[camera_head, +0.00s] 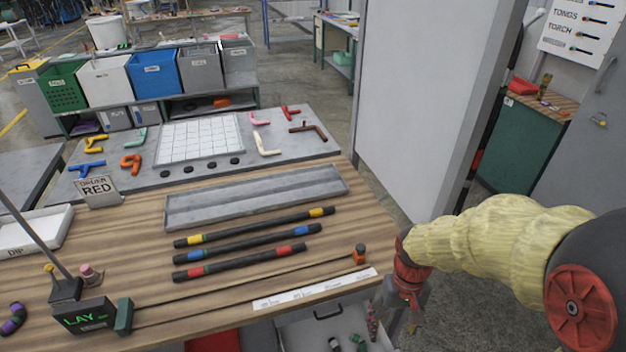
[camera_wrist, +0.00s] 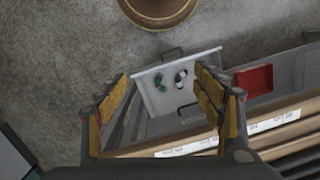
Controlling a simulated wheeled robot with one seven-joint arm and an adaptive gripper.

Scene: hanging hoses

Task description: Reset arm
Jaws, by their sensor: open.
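My gripper (camera_head: 396,306) hangs past the right front corner of the wooden table, fingers pointing down, on my arm with its yellow sleeve. In the wrist view, the two yellow-padded fingers of my gripper (camera_wrist: 160,82) stand wide apart with nothing between them. Below them is an open drawer (camera_wrist: 150,118) holding small green and dark-and-white parts. Three black hoses with coloured end bands lie side by side on the table: the top one (camera_head: 258,226), the middle one (camera_head: 250,242) and the bottom one (camera_head: 238,262). My gripper is apart from them.
A grey tray (camera_head: 258,196) lies behind the hoses. A tall pale panel (camera_head: 425,100) rises behind my arm. A red bin (camera_wrist: 254,80) sits beside the drawer.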

